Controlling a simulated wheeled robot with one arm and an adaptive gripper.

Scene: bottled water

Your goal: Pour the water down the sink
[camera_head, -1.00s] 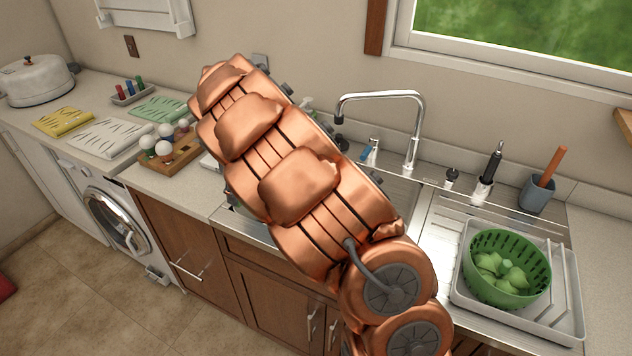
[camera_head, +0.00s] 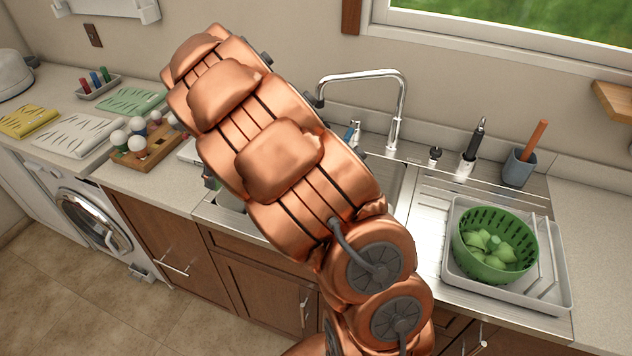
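The sink (camera_head: 402,182) is set in the counter, with a chrome faucet (camera_head: 402,105) behind it. My copper-coloured arm crosses the middle of the view and covers most of the sink basin. My gripper does not show; it is hidden behind or beyond the arm. No water bottle can be made out in the view.
A white dish rack (camera_head: 560,290) holding a green colander (camera_head: 497,272) stands on the drainboard right of the sink. A grey cup (camera_head: 519,168) with an orange-handled tool is behind it. A wooden tray (camera_head: 148,160) with white balls and folded cloths (camera_head: 72,136) lie on the left counter.

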